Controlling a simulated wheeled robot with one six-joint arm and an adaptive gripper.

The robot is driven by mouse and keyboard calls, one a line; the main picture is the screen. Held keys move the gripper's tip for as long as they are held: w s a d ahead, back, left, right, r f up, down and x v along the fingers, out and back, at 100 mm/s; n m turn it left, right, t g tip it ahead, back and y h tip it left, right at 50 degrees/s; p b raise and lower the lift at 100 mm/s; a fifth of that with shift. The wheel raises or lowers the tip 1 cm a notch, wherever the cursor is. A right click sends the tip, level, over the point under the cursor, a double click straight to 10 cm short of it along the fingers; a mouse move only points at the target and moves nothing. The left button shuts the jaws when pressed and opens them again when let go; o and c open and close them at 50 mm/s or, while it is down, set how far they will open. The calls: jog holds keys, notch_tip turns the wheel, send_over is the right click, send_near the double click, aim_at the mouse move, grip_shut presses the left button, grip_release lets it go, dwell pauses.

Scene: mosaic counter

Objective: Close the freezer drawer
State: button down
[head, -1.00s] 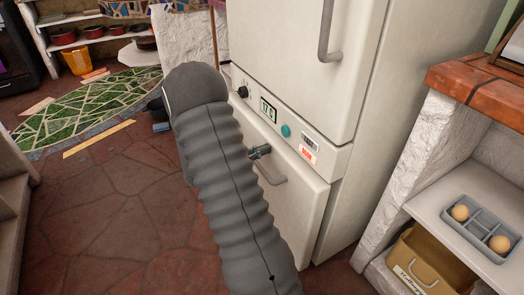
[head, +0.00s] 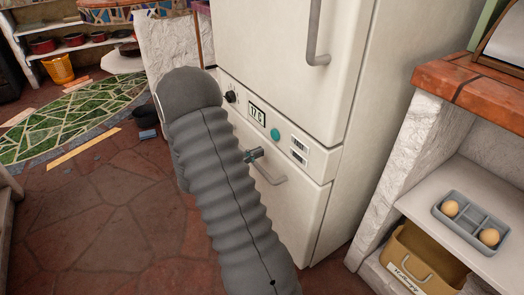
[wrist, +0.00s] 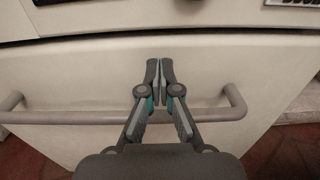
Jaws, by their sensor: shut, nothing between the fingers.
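The freezer drawer (head: 300,212) is the off-white lower front of the tall fridge-freezer, under the control panel (head: 270,128). It looks flush or nearly flush with the body; a thin dark seam runs along its top edge in the wrist view. Its grey bar handle (head: 270,177) also shows in the wrist view (wrist: 60,117), crossing behind my fingers. My gripper (head: 255,154) is shut and empty, fingertips (wrist: 160,68) above the handle bar and against or very close to the drawer front (wrist: 85,75). My grey arm hides the drawer's left part.
The upper door has a long handle (head: 319,35). On the right, a white shelf holds an egg tray (head: 470,222) above a tan bin (head: 420,262).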

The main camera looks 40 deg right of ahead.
jog(key=w+a, duration=0.2)
jog(key=a, duration=0.9)
jog(key=shift+a+b, duration=0.2)
jog(key=shift+b, duration=0.15)
